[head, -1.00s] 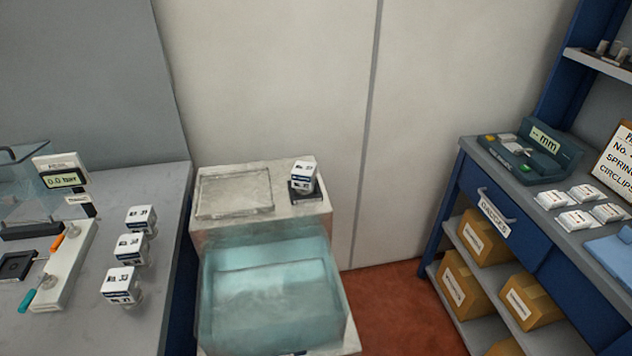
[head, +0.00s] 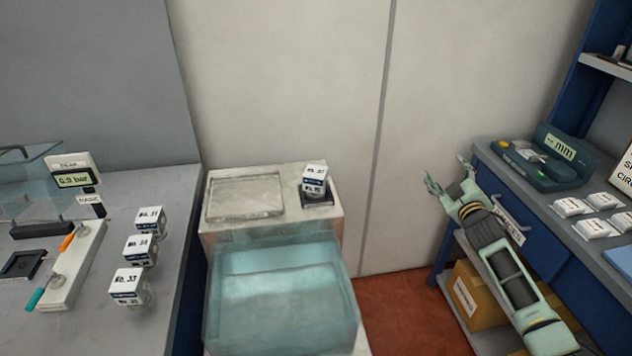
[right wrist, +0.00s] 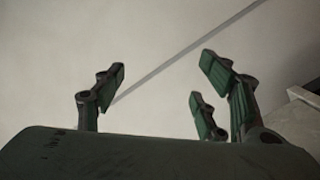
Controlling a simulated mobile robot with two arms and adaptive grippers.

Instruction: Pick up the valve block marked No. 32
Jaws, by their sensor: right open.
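A white valve block (head: 314,180) with a dark blue band sits in a small black holder (head: 317,198) on top of the pale cabinet. Its top marking is small and blurred and looks like No. 32. Three similar blocks stand in a row on the left bench; the far one (head: 150,220) looks like No. 31, the near one (head: 128,284) No. 33, and the middle one (head: 139,249) is hard to read. My right gripper (head: 448,174) is open and empty, right of the cabinet and apart from the block. Its open fingers show in the right wrist view (right wrist: 160,100). My left gripper is not in view.
The cabinet has a clear bluish tank (head: 285,275) at its front and a flat clear tray (head: 245,195) on top. A blue workbench (head: 530,235) with a gauge (head: 545,160) and white packets stands at right, close to my right arm. A pressure display (head: 73,180) stands at left.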

